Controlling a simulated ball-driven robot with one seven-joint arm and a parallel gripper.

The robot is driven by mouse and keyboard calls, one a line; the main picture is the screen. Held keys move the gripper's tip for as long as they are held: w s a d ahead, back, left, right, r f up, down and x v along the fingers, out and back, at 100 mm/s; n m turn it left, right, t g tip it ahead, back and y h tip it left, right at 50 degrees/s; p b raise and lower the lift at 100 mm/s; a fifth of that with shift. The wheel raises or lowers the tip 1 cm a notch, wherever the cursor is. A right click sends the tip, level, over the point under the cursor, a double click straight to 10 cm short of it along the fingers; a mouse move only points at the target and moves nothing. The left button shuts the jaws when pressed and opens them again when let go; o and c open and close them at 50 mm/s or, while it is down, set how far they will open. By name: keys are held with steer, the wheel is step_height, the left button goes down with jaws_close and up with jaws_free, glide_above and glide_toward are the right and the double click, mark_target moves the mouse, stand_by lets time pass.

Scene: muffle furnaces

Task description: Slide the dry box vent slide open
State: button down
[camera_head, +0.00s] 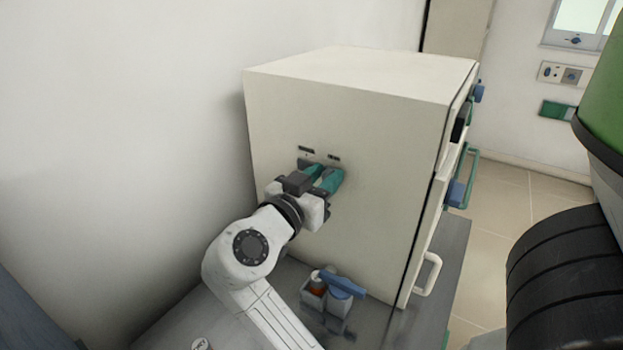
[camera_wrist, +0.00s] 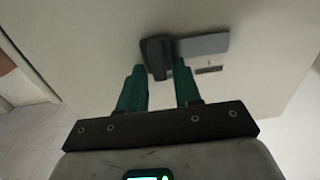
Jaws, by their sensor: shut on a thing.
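The dry box (camera_head: 390,120) is a large cream cabinet in the middle of the head view, with its side panel facing my arm. The vent slide shows in the wrist view as a dark knob (camera_wrist: 156,57) at the left end of a grey plate (camera_wrist: 204,44) on the panel. My gripper has green fingers (camera_head: 322,178) at the panel; in the wrist view its fingertips (camera_wrist: 158,70) are on either side of the knob, shut on it. In the head view my gripper hides the knob.
A grey bench top (camera_head: 440,260) carries the box. A small container with blue-handled items (camera_head: 335,292) stands on it beneath my gripper. Handles stick out from the box's right face, including a white one (camera_head: 430,275). A white wall (camera_head: 120,130) is at left.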

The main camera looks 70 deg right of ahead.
steer(key=shift+s, duration=0.2)
steer(key=c, duration=1.1)
jaws_free()
steer(key=shift+a, duration=0.1)
steer(key=b+v, duration=0.2)
steer(key=v, duration=0.9)
steer(key=shift+f, duration=0.1)
